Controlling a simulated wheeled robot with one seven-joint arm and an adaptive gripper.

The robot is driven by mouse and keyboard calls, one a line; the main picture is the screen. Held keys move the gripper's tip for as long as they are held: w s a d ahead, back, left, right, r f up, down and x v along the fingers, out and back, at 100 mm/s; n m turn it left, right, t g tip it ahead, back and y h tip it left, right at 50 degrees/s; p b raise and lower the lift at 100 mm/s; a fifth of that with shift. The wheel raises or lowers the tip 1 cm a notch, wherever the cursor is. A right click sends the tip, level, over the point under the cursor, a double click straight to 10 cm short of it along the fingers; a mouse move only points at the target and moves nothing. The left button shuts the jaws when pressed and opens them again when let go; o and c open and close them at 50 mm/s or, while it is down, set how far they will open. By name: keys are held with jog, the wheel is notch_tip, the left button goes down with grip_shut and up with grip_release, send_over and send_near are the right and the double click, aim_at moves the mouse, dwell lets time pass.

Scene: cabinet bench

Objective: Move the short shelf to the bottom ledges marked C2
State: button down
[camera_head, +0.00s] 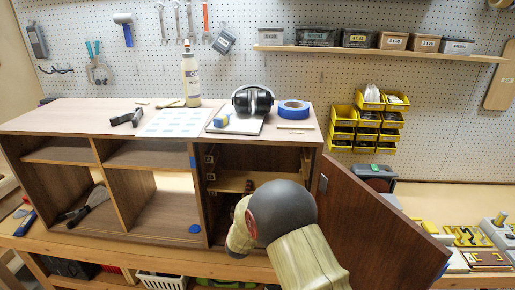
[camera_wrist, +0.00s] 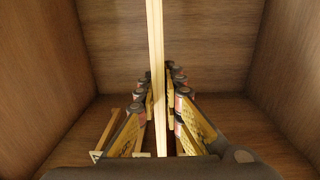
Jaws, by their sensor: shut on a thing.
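The short shelf (camera_head: 228,182) is a pale wooden board inside the right cabinet compartment (camera_head: 216,228), roughly level. In the wrist view the shelf (camera_wrist: 156,60) shows edge-on as a narrow pale strip running between my fingers. My gripper (camera_wrist: 160,110) is shut on the shelf's edge, with fingers on both sides of it. In the head view my arm hides most of the gripper and the shelf's right part. Small pale labels (camera_head: 209,160) show on the compartment's left wall, too small to read. The bottom ledges cannot be made out.
The cabinet door (camera_head: 370,215) stands wide open on the right. Compartment walls (camera_wrist: 45,80) lie close around my gripper. Headphones (camera_head: 253,99), blue tape (camera_head: 293,109) and a bottle (camera_head: 191,78) stand on the cabinet top.

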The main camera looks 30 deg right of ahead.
jog(key=shift+x, duration=0.85)
jog(key=shift+f+b, duration=0.7)
jog(key=shift+f, duration=0.1)
dwell(0.9)
jog(key=c, duration=1.8)
grip_release()
jog(key=shift+c, duration=0.2)
jog(key=o, duration=0.3)
jog(key=shift+f, duration=0.1)
jog(key=p+v, duration=0.2)
jog(key=v, duration=1)
jog(key=shift+a, duration=0.1)
